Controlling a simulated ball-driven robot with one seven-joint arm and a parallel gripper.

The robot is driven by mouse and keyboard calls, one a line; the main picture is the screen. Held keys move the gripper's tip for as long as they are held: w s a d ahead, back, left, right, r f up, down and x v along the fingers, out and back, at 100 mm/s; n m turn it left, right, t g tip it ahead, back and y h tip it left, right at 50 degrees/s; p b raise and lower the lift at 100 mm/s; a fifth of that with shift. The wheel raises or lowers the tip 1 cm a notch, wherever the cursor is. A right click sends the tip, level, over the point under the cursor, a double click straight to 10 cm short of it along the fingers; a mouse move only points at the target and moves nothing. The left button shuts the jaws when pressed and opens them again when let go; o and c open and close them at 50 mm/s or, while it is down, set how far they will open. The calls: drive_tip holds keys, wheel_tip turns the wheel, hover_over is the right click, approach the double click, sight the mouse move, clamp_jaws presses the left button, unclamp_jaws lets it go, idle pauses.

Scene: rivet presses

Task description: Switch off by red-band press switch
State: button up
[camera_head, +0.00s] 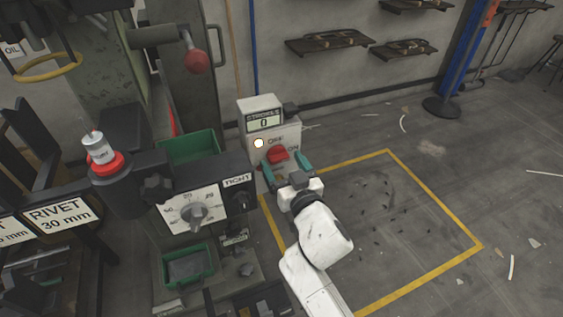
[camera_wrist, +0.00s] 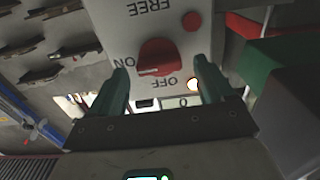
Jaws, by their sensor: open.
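The press's pale switch box (camera_head: 284,134) carries a red rotary switch (camera_head: 277,156) between OFF and ON labels. A round lamp (camera_head: 259,143) on it glows, and its stroke display (camera_head: 264,122) reads 0. My gripper (camera_head: 286,168) is open in front of the box, its teal fingers either side of the switch. In the wrist view the red switch (camera_wrist: 158,57) sits between the open fingers (camera_wrist: 161,68), with a visible gap to each. The lettering is upside down there. I cannot tell which label the switch points at. A red ring (camera_head: 106,164) shows on the press.
A dial panel (camera_head: 193,211) and green bins (camera_head: 187,266) stand left of my arm. A red ball-ended lever (camera_head: 197,61) hangs above. A small red disc (camera_wrist: 192,21) is near FREE in the wrist view. Yellow-marked floor (camera_head: 390,230) on the right is open.

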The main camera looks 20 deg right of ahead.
drive_tip(key=shift+w, duration=0.75)
drive_tip(key=shift+c, duration=0.3)
drive_tip(key=c, duration=1)
